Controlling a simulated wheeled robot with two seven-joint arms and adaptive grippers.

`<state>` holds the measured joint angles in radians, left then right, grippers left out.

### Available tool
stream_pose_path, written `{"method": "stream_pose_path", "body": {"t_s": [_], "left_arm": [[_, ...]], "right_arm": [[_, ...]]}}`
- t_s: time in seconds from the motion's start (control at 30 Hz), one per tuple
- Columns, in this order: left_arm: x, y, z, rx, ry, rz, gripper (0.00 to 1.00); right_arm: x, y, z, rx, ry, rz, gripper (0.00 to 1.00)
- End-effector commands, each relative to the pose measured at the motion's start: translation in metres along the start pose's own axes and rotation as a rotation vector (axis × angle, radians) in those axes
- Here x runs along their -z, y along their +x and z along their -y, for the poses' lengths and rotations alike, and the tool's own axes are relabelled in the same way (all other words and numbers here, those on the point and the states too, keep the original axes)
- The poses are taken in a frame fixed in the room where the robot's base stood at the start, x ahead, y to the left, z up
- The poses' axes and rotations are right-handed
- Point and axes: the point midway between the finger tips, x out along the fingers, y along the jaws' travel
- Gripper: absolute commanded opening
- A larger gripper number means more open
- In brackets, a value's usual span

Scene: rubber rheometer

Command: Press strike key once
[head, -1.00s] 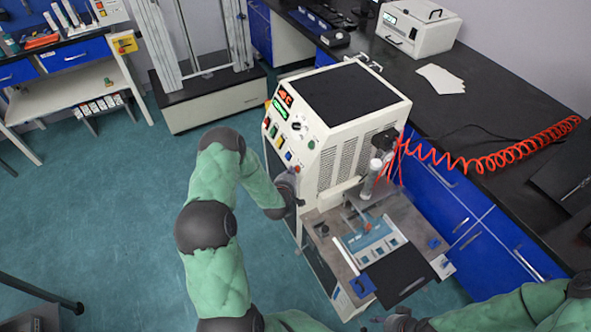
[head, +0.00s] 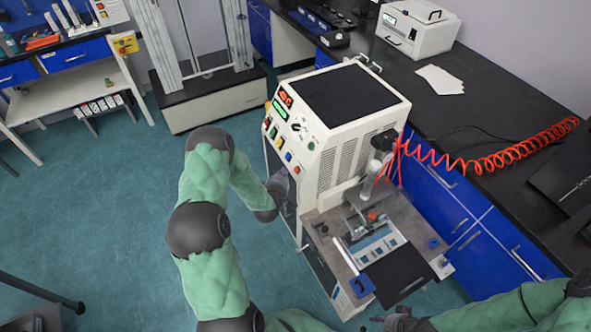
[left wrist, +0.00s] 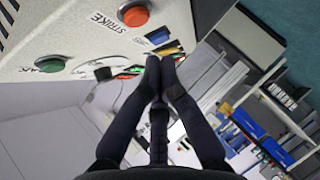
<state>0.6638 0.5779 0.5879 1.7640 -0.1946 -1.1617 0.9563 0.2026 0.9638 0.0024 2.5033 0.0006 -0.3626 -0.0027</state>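The rheometer (head: 345,90) is a white cabinet with a black top and a sloped key panel. The strike key is an orange-red round button (left wrist: 133,14) beside the printed word STRIKE in the left wrist view. It also shows low on the panel in the head view (head: 297,170). My left gripper (left wrist: 160,62) is shut and empty. Its fingertips lie below and right of the key in the wrist view, seemingly apart from it. In the head view my left gripper (head: 284,190) is beside the cabinet, mostly hidden. My right gripper (head: 403,319) is at the bottom edge, its fingers unclear.
A green button (left wrist: 48,64) and other coloured keys are near the strike key. A work shelf with a tray (head: 375,243) and a black plate (head: 396,274) stands at the cabinet's front. A red coiled hose (head: 490,158) crosses to the black bench.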

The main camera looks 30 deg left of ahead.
Motion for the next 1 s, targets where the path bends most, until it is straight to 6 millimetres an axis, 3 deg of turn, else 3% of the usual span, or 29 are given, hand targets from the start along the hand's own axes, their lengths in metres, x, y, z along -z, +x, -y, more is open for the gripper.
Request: {"method": "stream_pose_path", "body": {"t_s": [0.3, 1.0], "left_arm": [[0.019, -0.018, 0.000, 0.001, 0.000, 0.000, 0.00], [0.019, -0.019, 0.000, 0.001, 0.000, 0.001, 0.00]], "right_arm": [[0.000, -0.008, 0.003, 0.000, 0.000, 0.000, 0.43], [0.000, -0.007, 0.003, 0.000, 0.000, 0.000, 0.43]]}}
